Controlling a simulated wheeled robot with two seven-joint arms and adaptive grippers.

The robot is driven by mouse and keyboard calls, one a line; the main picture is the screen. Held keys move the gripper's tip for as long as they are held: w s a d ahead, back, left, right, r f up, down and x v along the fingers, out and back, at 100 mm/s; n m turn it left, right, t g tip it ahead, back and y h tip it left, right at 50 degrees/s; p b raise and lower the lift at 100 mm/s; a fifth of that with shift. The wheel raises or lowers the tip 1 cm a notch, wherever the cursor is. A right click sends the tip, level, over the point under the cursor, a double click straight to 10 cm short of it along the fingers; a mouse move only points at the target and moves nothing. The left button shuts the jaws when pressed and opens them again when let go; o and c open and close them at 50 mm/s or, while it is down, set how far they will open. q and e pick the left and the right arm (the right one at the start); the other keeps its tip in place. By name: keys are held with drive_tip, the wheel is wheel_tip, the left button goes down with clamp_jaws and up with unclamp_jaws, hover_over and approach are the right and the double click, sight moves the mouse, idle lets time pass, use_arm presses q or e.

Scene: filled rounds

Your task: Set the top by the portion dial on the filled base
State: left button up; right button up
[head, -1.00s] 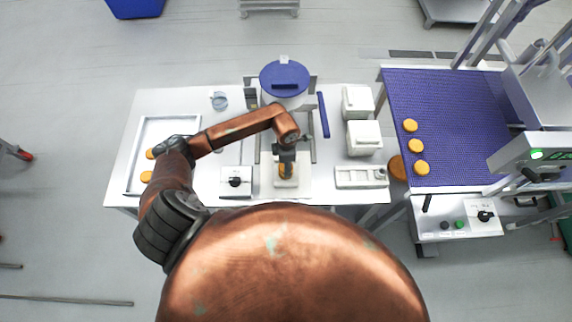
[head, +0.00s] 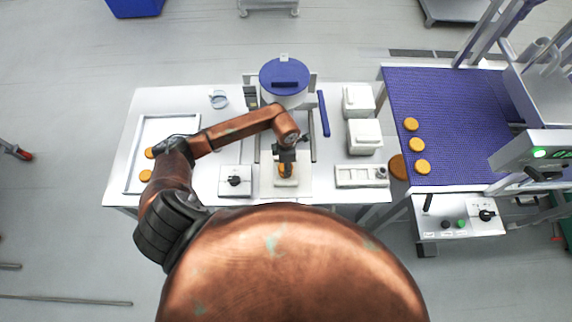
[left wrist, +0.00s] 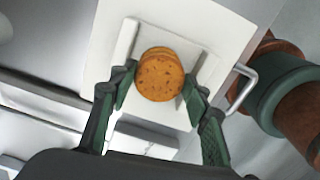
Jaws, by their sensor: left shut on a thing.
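My left gripper (head: 286,163) is shut on an orange-brown round top (left wrist: 161,80) over the white plate (head: 296,190) at the table's front middle. In the left wrist view, the fingers (left wrist: 158,92) sit on either side of the round, between two raised white guides. A second round edge shows just behind it, likely the base (left wrist: 156,50); its filling is hidden, and I cannot tell whether the two touch. The portion dial (head: 234,181) is a black knob on a white box left of the plate. My right gripper is not in view.
A tray (head: 127,178) with rounds lies at the left. A blue-lidded pot (head: 284,78) stands behind the plate. White containers (head: 363,135) and a small panel (head: 355,177) are to the right. A blue conveyor (head: 455,110) carries several rounds (head: 411,124).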

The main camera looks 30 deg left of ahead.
use_arm(q)
drive_tip(key=shift+f, duration=0.2)
drive_tip(key=o, duration=0.8)
drive_tip(key=shift+o, duration=0.4)
drive_tip(key=o, duration=0.5)
drive_tip(key=shift+c, duration=0.2)
drive_tip(key=shift+r, duration=0.1)
